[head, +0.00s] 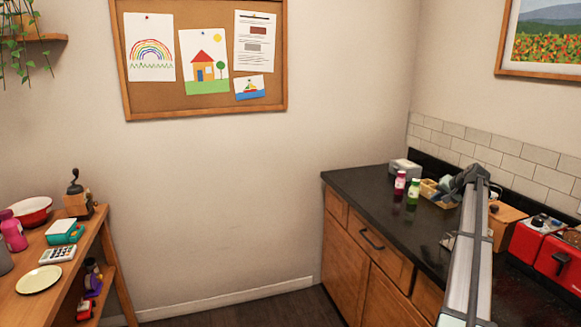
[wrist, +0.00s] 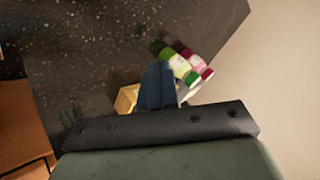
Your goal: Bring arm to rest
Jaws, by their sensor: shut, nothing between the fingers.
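My arm (head: 468,255) reaches out over the dark countertop (head: 372,203) at the right of the head view. My gripper (head: 443,186) is at its far end, above a small light wooden box. In the wrist view my gripper (wrist: 157,68) shows its blue-grey fingers pressed together, with nothing held. The fingers partly hide the wooden box (wrist: 126,98). The gripper is beyond the arm's dark wrist joint in the head view, so its exact height over the counter is hard to tell.
A pink bottle (head: 400,182) and a green bottle (head: 413,190) stand just left of the gripper. A grey box (head: 405,167) is behind them. A red toaster (head: 557,255) is right of my arm. A wooden shelf (head: 95,240) with several items stands left; the middle floor is clear.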

